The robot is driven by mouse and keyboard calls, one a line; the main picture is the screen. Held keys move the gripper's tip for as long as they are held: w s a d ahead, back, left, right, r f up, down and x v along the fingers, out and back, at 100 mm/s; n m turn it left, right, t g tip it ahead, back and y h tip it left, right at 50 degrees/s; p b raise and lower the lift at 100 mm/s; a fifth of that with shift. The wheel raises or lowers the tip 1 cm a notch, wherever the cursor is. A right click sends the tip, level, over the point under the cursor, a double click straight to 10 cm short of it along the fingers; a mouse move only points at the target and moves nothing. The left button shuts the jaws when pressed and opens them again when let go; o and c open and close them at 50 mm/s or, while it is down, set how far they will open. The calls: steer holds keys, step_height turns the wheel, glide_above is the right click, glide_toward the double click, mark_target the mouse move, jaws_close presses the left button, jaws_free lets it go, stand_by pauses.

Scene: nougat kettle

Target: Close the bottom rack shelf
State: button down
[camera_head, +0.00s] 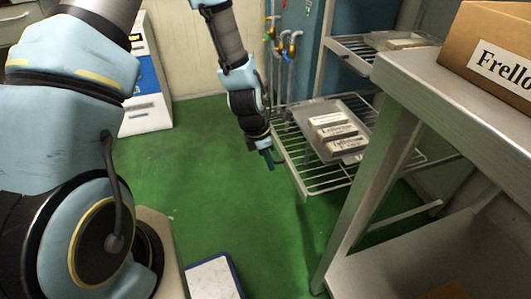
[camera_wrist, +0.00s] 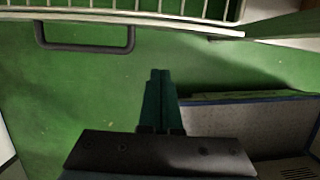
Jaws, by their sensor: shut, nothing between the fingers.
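The lower wire rack shelf (camera_head: 283,157) is pulled out over the green floor, beside the metal table. A grey tray (camera_head: 318,111) with several wrapped, labelled bars rests on it. My gripper (camera_head: 268,160) points down just left of the shelf's outer edge, apart from it as far as I can tell. In the wrist view, the shut, empty fingers (camera_wrist: 160,75) are dark green and point toward the shelf's pale wire edge (camera_wrist: 130,17). A dark U-shaped handle (camera_wrist: 85,47) shows at that edge, ahead and left of the fingertips. The handle is not clear in the head view.
An upper shelf (camera_head: 350,48) also sticks out of the blue rack. A metal table (camera_head: 425,85) with a cardboard box (camera_head: 490,45) stands at right. Pipes with valves (camera_head: 290,45) are behind my gripper. A blue-edged white object (camera_head: 212,278) lies low in front. Open green floor lies left.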

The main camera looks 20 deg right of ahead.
steer(key=shift+s+d+f, duration=0.1)
steer(key=shift+d+f, duration=0.25)
steer(key=shift+d, duration=0.4)
steer(key=shift+s+d+f, duration=0.1)
steer(key=shift+d+f, duration=0.2)
steer(key=shift+d, duration=0.45)
steer(key=shift+s+d+f, duration=0.1)
steer(key=shift+d+f, duration=0.25)
steer(key=shift+d, duration=0.4)
steer(key=shift+d, duration=0.1)
